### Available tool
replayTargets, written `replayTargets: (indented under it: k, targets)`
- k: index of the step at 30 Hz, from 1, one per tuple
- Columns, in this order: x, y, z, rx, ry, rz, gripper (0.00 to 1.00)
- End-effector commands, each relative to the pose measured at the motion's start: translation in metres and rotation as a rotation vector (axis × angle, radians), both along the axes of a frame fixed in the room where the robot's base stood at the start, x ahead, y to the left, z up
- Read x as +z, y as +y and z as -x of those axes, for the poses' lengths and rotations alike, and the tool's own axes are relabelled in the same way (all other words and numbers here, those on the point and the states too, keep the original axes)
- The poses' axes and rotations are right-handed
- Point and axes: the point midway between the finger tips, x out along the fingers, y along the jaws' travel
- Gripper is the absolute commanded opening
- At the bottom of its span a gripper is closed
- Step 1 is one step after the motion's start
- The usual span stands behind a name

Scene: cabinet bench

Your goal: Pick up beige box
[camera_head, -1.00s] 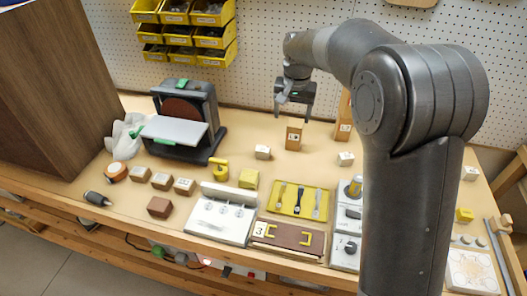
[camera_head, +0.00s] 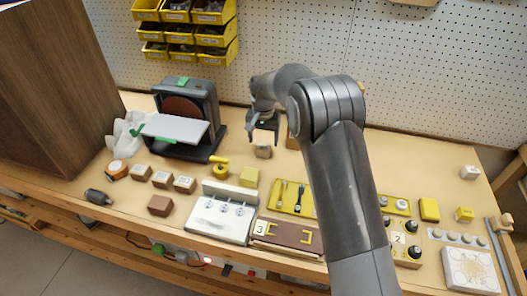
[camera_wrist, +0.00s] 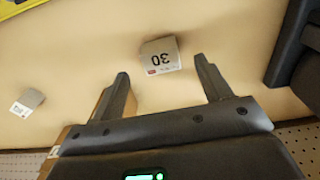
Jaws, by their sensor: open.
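A small beige box (camera_head: 263,152) stands on the bench just below and in front of my gripper (camera_head: 263,137). In the wrist view the box (camera_wrist: 160,55) carries a white label with a "30" and shows just beyond the fingertips, between their lines. My gripper (camera_wrist: 162,70) is open and empty, pointing down above the bench, and nothing is between its fingers.
A sander (camera_head: 183,120) stands to the left of my gripper. A brown wooden box (camera_head: 292,138) is partly hidden behind my arm. Another small pale box (camera_wrist: 28,102) shows in the wrist view.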

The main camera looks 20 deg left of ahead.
Motion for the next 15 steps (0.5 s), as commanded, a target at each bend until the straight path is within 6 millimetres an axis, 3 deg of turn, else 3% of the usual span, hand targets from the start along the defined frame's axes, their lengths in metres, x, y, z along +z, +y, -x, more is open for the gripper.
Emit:
replayTargets:
  k: [10, 15]
  targets:
    - [-0.043, 0.000, -0.004, 0.000, 0.003, 0.001, 0.71]
    - [-0.051, 0.001, -0.004, 0.000, 0.000, 0.000, 0.71]
